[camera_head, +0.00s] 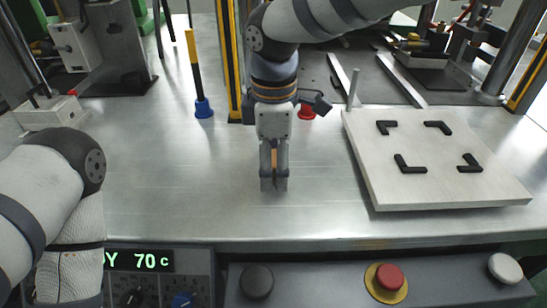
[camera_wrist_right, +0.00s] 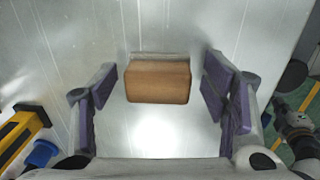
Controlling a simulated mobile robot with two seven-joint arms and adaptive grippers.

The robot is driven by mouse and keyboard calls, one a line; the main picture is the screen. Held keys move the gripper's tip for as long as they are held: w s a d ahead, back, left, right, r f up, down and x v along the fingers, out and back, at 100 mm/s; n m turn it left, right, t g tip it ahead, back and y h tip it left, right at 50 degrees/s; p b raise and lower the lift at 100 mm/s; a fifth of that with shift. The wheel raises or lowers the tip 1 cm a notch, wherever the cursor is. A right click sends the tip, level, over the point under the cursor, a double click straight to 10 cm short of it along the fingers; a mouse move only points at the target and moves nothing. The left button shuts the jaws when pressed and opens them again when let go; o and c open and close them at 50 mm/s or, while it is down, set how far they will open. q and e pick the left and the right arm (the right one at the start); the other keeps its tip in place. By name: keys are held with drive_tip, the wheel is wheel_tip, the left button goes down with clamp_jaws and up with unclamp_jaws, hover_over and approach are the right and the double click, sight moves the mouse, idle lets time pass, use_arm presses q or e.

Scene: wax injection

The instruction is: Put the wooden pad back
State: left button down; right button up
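The wooden pad (camera_wrist_right: 158,82) is a small brown block on the metal table in the right wrist view. In the head view, only a small brown patch of it (camera_head: 273,158) shows between the fingers of my right gripper (camera_head: 273,184). That gripper points down over the table, and in the wrist view its purple-padded fingers (camera_wrist_right: 160,88) are apart, one on each side of the pad. A gap shows between each finger and the pad. My left arm shows at the lower left of the head view, but its gripper is out of view.
A pale board (camera_head: 435,185) with black corner brackets lies to the right. A yellow-black post with a blue base (camera_head: 204,108) and a red round part (camera_head: 307,112) stand behind. A front panel carries a red button (camera_head: 389,277). The table left of my right gripper is clear.

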sight(274, 161)
wheel_tip(274, 161, up, 12)
drive_tip(key=shift+s+r, duration=0.2)
drive_tip(key=shift+s, duration=0.15)
